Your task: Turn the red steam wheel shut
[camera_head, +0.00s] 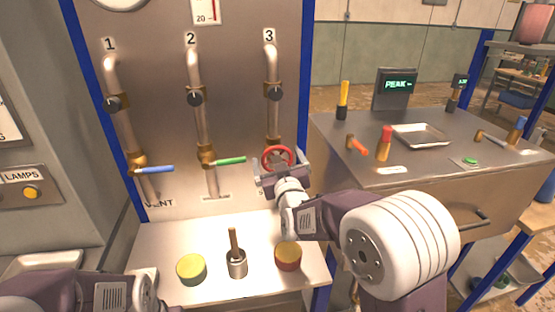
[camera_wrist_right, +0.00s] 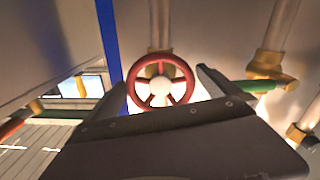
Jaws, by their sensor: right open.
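The red steam wheel (camera_head: 277,157) is on the pipe marked 3, at the right of the metal panel. In the right wrist view the wheel (camera_wrist_right: 161,79) is seen face on, with red spokes and a pale hub. My right gripper (camera_head: 281,170) is open in front of the wheel. In the wrist view its two fingers (camera_wrist_right: 161,84) stand to the left and right of the wheel's rim; whether they touch it cannot be told. My left arm shows at the bottom left, but its gripper is out of view.
Pipe 2 has a green lever (camera_head: 231,161) and pipe 1 a blue lever (camera_head: 154,169). Below on the shelf stand a yellow-topped tin (camera_head: 191,269), a metal cup with a handle (camera_head: 237,264) and a red-sided tin (camera_head: 288,257). A metal bench (camera_head: 440,165) stands to the right.

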